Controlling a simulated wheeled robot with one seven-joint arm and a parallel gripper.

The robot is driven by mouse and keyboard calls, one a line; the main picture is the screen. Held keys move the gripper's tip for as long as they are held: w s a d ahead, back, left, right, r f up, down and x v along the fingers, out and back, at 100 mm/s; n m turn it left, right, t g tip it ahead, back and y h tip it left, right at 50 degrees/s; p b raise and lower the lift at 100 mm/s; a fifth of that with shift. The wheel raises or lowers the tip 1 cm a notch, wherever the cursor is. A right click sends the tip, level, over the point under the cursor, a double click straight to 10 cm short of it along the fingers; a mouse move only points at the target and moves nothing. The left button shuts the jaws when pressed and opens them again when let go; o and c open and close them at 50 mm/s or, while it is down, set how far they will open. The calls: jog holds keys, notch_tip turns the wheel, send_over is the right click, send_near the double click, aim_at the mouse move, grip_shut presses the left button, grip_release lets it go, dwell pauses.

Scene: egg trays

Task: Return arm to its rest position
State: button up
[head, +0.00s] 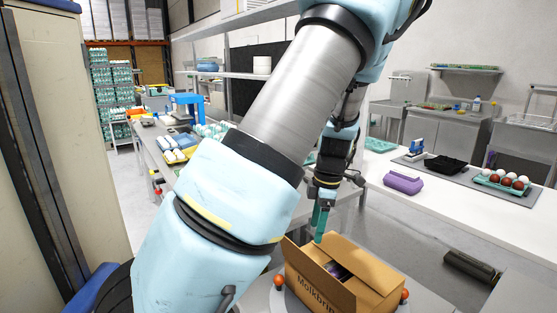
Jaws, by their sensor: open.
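My arm fills the middle of the head view, its thick pale blue and metal links crossing from the lower left to the top. My gripper (320,222) points down at the left edge of an open cardboard box (355,291). It is open, with its fingertips near a raised box flap; I cannot tell whether they touch it. Something dark and purple lies inside the box, mostly hidden by the flaps. The box stands on a pale round-edged surface with orange knobs at its sides.
A white table (458,211) at right holds a purple carton (403,184), a black tray (445,165) and a tray of white and brown eggs (502,181). A long bench with egg trays lies behind my arm. A beige cabinet (78,110) stands close at left.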

jog(key=s+a+r+m+t+h, duration=0.1)
jog(key=s+a+r+m, duration=0.25)
jog(key=a+m, duration=0.6)
jog(key=s+a+r+m+t+h, duration=0.1)
jog(key=s+a+r+m, duration=0.3)
jog(key=a+m, duration=0.5)
notch_tip(320, 180, down, 12)
jog(key=s+d+b, duration=0.2)
jog(key=b, duration=0.8)
jog(key=shift+s+r+m+g, duration=0.25)
jog(key=shift+s+m+g, duration=0.1)
jog(key=shift+m, duration=0.1)
